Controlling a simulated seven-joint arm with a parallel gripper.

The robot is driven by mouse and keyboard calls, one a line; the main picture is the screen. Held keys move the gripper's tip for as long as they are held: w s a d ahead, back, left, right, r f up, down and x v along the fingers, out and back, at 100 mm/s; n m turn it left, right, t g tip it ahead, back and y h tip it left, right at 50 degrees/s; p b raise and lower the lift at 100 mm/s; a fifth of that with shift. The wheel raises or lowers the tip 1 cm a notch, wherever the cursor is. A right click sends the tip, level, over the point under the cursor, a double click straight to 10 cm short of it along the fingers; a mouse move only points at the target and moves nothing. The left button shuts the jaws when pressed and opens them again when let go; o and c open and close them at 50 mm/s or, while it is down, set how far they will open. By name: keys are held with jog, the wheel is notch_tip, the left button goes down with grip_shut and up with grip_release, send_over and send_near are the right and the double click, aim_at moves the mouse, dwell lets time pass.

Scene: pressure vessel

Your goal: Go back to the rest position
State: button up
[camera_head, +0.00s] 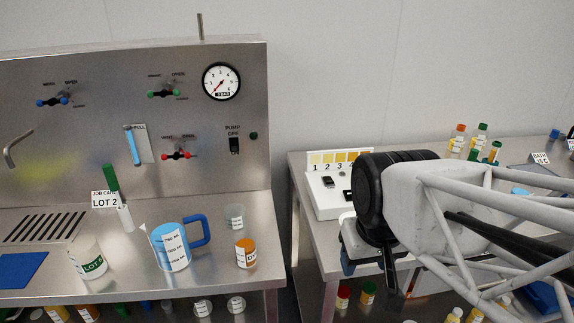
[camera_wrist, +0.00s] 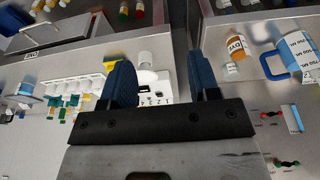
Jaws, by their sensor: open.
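My gripper (camera_head: 368,266) is at the right in the head view, beside the white box with the numbered colour scale (camera_head: 326,198) and in front of the right bench. In the wrist view its two blue-padded fingers (camera_wrist: 162,78) are wide apart, with nothing held between them. The white box (camera_wrist: 152,95) shows behind and between the fingers there. My arm hides part of the right bench in the head view.
The left steel bench holds a blue-handled jug (camera_head: 170,248), an orange-brown DYE jar (camera_head: 245,254), a clear cup (camera_head: 234,217) and a LOT jar (camera_head: 88,260). A panel with valves and a gauge (camera_head: 221,81) stands behind. A gap separates the benches. Small bottles (camera_head: 479,140) stand at the right.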

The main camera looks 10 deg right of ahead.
jog(key=shift+s+a+f, duration=0.15)
jog(key=shift+s+f, duration=0.25)
jog(key=shift+s, duration=0.15)
